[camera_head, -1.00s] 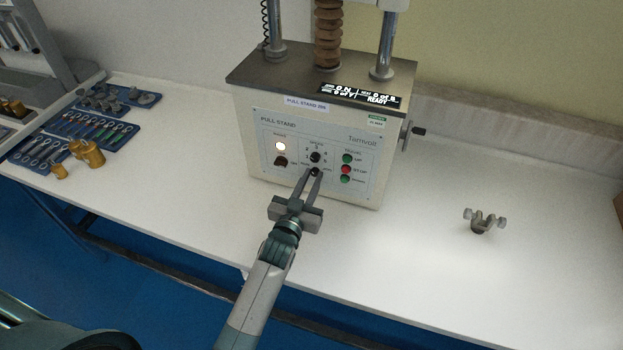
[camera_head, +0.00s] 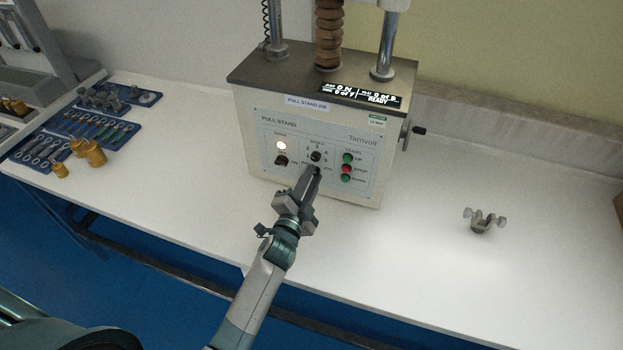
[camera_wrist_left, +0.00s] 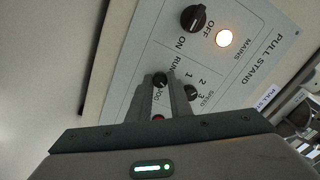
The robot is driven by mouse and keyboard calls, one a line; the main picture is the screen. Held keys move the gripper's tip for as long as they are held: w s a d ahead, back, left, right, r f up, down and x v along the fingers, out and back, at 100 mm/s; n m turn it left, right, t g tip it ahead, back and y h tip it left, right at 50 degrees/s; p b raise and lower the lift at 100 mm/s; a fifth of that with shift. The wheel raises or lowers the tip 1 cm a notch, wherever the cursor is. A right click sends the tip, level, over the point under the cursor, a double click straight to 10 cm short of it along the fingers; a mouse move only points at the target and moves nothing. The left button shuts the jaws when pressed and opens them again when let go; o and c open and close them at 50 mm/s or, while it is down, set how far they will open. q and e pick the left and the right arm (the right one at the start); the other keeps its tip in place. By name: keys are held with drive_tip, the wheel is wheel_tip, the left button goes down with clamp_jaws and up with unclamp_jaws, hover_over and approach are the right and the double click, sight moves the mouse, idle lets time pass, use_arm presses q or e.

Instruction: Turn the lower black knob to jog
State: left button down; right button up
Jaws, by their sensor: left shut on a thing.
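The pull stand (camera_head: 290,185) has a panel with two black knobs one above the other in its middle. The upper speed knob (camera_head: 316,156) is clear of my fingers and also shows in the left wrist view (camera_wrist_left: 192,92). The lower black knob (camera_wrist_left: 160,79) sits between the RUN and JOG labels. My left gripper (camera_head: 315,172) reaches it from the front and is shut on it; its fingertips also show in the left wrist view (camera_wrist_left: 161,78). In the head view the fingers mostly hide this knob. I cannot tell where it points. My right gripper is not in view.
The mains knob (camera_wrist_left: 194,18) and lit lamp (camera_wrist_left: 224,38) are beside the fingers. Green and red travel buttons (camera_head: 346,169) are to the right. A small metal clamp (camera_head: 483,220) stands on the white bench (camera_head: 420,270). Blue trays (camera_head: 100,130) and brass weights (camera_head: 90,153) lie left.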

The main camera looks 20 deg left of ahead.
use_arm(q)
drive_tip(key=m, duration=0.4)
drive_tip(key=shift+m, duration=0.3)
idle(0.4)
drive_tip(key=c, duration=1.6)
unclamp_jaws()
drive_tip(key=shift+s, duration=0.1)
drive_tip(key=shift+s+a+b, duration=0.15)
drive_tip(key=shift+s+b, duration=1)
drive_tip(key=shift+s, duration=3.15)
drive_tip(key=shift+s+a+b, duration=0.1)
drive_tip(key=shift+s+b, duration=1.05)
drive_tip(key=shift+s, duration=3.15)
drive_tip(key=shift+s, duration=0.1)
